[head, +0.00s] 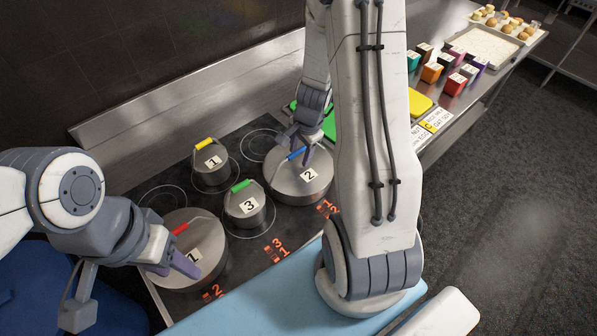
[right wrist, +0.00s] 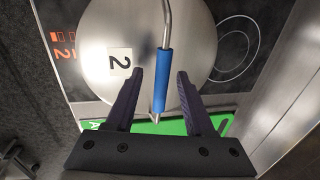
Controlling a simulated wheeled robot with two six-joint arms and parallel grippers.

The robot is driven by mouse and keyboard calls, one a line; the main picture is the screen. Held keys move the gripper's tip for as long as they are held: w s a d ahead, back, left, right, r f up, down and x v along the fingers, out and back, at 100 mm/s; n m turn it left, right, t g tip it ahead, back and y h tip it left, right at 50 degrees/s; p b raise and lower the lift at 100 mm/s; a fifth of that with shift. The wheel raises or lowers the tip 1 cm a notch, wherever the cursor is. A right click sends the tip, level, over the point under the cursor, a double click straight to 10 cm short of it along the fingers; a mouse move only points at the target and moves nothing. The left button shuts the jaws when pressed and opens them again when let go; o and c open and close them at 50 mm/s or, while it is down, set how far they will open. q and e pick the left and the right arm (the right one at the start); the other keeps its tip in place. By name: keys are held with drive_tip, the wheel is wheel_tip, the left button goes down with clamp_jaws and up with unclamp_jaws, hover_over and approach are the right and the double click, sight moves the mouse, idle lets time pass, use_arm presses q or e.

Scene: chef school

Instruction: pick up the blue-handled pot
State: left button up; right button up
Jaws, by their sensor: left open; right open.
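The blue-handled pot (head: 305,186) is a wide steel pot with a label 2 on its lid, on the far right of the black cooktop in the head view. Its blue handle (right wrist: 162,78) shows in the right wrist view, lying between the two open fingers of my right gripper (right wrist: 160,82). In the head view my right gripper (head: 300,150) is over the handle. My left gripper (head: 176,262) is open near the red-handled pot (head: 205,262) at the front left of the cooktop.
A yellow-handled pot (head: 212,178) and a green-handled pot (head: 245,218) stand left of the blue-handled one. A green board (right wrist: 148,126) lies beside the pot. Coloured boxes (head: 432,73) and a tray (head: 484,46) stand on the far counter.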

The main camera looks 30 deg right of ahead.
clamp_jaws()
idle(1.5)
